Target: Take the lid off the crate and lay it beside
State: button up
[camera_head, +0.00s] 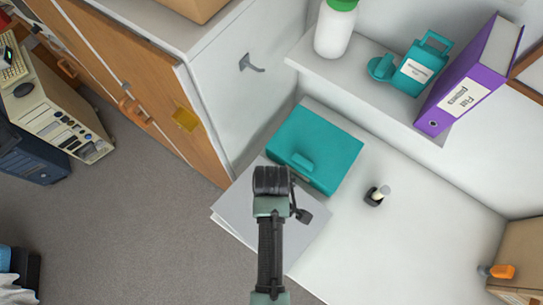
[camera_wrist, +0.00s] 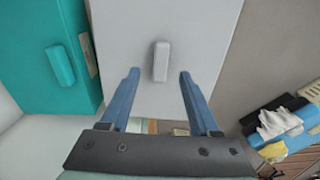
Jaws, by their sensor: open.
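A light grey box-like piece (camera_head: 235,213) with a flat top lies at the left end of the white worktop, partly hidden by my arm. In the wrist view its grey top (camera_wrist: 125,35) carries a grey bar handle (camera_wrist: 160,62). My gripper (camera_wrist: 160,78) is open and empty, with its blue fingertips on either side of the handle's near end in the picture. I cannot tell the height gap. A closed teal box (camera_head: 325,145) with a teal handle stands just behind; it also shows at left in the wrist view (camera_wrist: 35,25).
A small dark holder (camera_head: 376,196) stands right of the teal box. The worktop (camera_head: 400,250) is clear around it. A shelf behind holds a white bottle (camera_head: 334,30), a teal container (camera_head: 420,68) and a purple binder (camera_head: 468,80). A cardboard box (camera_head: 520,255) stands far right.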

jog(key=shift+s+f+p, duration=0.1)
jog(key=shift+f+p, duration=0.25)
jog(key=shift+f, duration=1.9)
grip_shut()
